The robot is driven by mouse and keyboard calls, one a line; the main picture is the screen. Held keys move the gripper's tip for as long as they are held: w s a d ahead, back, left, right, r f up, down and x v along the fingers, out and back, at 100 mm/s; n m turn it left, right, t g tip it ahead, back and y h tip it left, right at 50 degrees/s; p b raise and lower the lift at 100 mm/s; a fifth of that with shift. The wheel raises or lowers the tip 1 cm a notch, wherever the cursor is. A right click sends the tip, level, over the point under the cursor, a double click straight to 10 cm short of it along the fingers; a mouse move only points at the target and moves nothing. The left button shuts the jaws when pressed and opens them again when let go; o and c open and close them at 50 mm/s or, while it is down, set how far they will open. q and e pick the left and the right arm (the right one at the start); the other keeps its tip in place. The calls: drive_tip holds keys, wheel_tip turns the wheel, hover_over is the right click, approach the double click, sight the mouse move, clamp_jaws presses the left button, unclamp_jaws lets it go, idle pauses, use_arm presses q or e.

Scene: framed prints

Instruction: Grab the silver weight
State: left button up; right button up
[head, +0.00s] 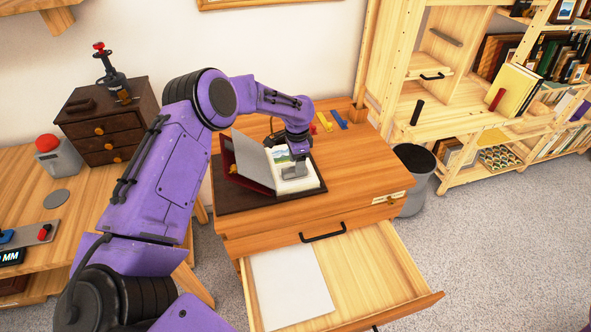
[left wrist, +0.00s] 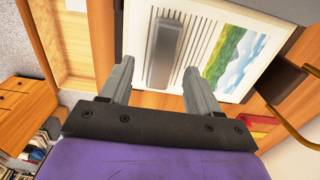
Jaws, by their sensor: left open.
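The silver weight (left wrist: 166,45) is a grey bar lying on a white lined sheet beside a green landscape print (left wrist: 237,58), in the left wrist view. My left gripper (left wrist: 158,68) is open, with one finger on each side of the near end of the bar as seen there. I cannot tell whether the fingertips are level with it or still above it. My right gripper is not in view.
The wooden cabinet (head: 355,170) has an open drawer (head: 370,265) with a white sheet (head: 290,285) inside. A tilted grey-and-red folder (head: 252,162) stands left of the gripper. A bin (head: 413,185) and shelves (head: 470,120) are at right.

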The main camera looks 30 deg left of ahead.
use_arm(q)
drive_tip(key=shift+a+f, duration=0.1)
drive_tip(key=shift+f, duration=0.65)
drive_tip(key=shift+s+a+f, duration=0.1)
drive_tip(key=shift+a+f, duration=0.05)
drive_tip(key=shift+f, duration=0.2)
clamp_jaws()
drive_tip(key=shift+r, duration=0.1)
